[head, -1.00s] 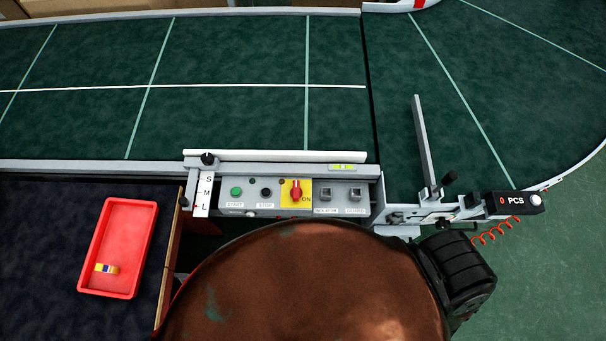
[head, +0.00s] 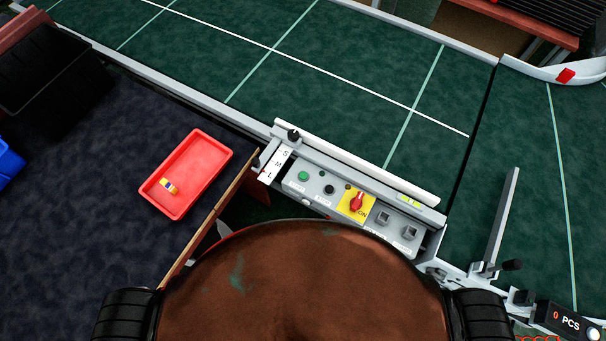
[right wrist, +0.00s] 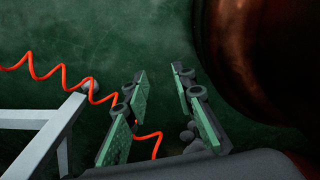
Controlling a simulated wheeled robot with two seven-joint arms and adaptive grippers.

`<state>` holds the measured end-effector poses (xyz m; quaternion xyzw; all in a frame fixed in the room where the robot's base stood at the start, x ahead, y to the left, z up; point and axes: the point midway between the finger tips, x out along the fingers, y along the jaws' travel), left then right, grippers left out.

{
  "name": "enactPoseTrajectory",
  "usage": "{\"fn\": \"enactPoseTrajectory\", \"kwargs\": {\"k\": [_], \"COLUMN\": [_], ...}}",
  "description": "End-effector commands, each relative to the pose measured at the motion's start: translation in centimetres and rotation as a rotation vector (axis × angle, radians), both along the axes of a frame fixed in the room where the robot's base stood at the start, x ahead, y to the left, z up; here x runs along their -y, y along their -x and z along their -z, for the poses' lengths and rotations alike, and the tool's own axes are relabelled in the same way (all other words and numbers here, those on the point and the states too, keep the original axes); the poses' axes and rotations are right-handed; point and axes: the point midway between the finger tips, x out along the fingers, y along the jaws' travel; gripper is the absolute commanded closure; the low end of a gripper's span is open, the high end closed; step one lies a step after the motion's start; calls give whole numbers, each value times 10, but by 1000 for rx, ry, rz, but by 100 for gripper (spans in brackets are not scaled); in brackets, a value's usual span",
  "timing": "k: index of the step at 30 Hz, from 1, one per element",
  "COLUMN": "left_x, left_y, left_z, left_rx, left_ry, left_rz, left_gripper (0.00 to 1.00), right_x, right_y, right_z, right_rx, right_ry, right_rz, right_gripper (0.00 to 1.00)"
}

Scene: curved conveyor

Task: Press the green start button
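The green start button (head: 303,176) is at the left end of the grey control panel (head: 322,203) on the conveyor's near side. A black stop button (head: 329,189) sits just right of it, then a red rotary switch (head: 356,202) on a yellow plate. Nothing touches the green button. My right gripper (right wrist: 165,115) shows in the right wrist view with its fingers apart and nothing between them, over the green floor. My left gripper is in neither view.
A black bin (head: 45,75) stands farther left. A grey frame (right wrist: 62,135) and an orange coiled cable (right wrist: 62,78) are close to my right gripper.

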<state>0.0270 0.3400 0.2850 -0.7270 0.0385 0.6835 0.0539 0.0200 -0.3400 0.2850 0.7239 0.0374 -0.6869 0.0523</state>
Motion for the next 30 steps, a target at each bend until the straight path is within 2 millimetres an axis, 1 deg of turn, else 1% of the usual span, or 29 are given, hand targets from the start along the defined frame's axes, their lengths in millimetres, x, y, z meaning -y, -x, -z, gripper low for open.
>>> {"fn": "enactPoseTrajectory", "kwargs": {"k": [1,9,30], "left_x": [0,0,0], "left_y": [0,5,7], "left_z": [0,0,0], "left_rx": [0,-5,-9], "left_ry": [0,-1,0], "left_rz": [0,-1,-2], "left_gripper": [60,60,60], "right_x": [0,0,0], "right_y": [0,0,-1], "right_z": [0,0,0], "right_rx": [0,1,2], "right_ry": [0,0,0], "right_rz": [-1,-1,-2], "right_gripper": [81,100,100]}}
